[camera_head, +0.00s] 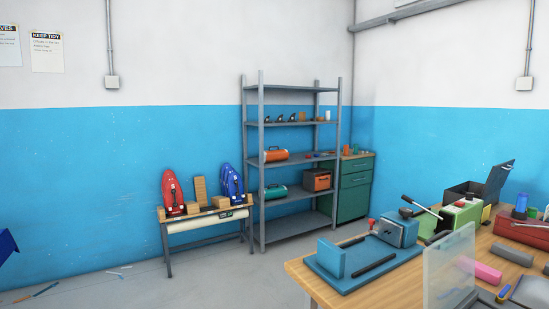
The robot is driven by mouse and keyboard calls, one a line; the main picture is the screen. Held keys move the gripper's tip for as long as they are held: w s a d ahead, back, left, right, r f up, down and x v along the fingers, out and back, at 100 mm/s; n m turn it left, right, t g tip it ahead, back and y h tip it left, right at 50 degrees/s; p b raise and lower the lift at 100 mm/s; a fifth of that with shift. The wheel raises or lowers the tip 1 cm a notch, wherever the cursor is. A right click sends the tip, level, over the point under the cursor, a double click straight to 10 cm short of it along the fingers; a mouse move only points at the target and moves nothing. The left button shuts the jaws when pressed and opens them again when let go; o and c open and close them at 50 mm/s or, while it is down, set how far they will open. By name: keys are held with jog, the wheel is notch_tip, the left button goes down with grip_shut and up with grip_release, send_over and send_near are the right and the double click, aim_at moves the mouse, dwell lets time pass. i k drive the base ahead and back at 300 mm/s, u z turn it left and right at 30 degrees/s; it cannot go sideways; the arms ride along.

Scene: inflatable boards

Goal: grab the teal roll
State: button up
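A teal roll (275,191) lies on its side on a lower shelf of the grey metal shelving unit (262,175), near the left post. It looks like a cylinder with a dark handle or strap on it. An orange roll (275,155) of similar shape lies on the shelf above. My gripper is not in view.
A workbench (310,275) with a blue machine (397,230), a clear panel (449,265) and a pink roll (487,272) fills the lower right. A low table (207,218) with red and blue boards stands left of the shelves. The floor (225,280) in front is mostly clear.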

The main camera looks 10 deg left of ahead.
aim_at(278, 191)
jog(key=u, duration=1.1)
jog(key=i, duration=5.25)
jog(key=u, duration=3.05)
